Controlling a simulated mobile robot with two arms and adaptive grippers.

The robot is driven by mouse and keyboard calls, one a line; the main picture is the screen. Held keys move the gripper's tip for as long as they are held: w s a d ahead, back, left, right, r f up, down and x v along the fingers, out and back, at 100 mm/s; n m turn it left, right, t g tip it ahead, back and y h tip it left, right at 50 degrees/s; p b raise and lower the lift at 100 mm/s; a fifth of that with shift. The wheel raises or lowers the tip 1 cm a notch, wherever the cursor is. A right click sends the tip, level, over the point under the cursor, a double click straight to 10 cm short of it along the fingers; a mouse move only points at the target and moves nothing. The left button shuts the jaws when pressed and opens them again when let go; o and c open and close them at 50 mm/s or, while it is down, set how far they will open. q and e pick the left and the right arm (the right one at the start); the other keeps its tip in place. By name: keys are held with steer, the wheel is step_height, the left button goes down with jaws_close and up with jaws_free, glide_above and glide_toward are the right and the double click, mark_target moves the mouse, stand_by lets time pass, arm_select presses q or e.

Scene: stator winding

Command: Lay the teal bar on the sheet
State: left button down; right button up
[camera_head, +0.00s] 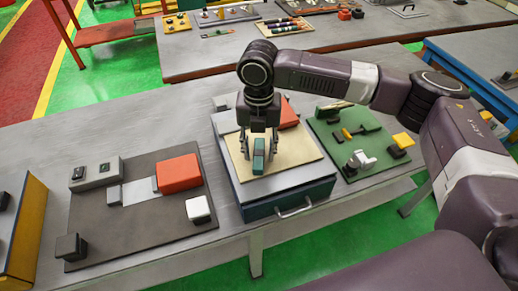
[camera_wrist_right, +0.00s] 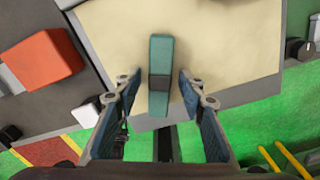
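The teal bar (camera_head: 258,158), with a dark band across its middle, is on the beige sheet (camera_head: 300,160) on top of the drawer unit. It also shows in the right wrist view (camera_wrist_right: 161,50), with the sheet (camera_wrist_right: 220,40) behind it. It seems to lie flat on the sheet; any small gap beneath is hard to tell. My right gripper (camera_head: 260,153) points down over the bar. In the wrist view its fingers (camera_wrist_right: 159,88) are apart, one on each side of the bar, with a visible gap on both sides. My left gripper is out of view.
The drawer unit (camera_head: 290,205) has a front handle. A dark mat (camera_head: 130,235) with an orange block (camera_head: 179,173) and grey blocks lies left. A green board (camera_head: 345,165) with tools lies right. An orange-red block (camera_head: 289,112) is behind the gripper.

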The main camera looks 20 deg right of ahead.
mark_target(259, 153)
step_height(259, 153, up, 12)
steer(key=b, duration=0.3)
steer(key=shift+r, duration=0.2)
steer(key=shift+f, duration=0.1)
stand_by(0.4)
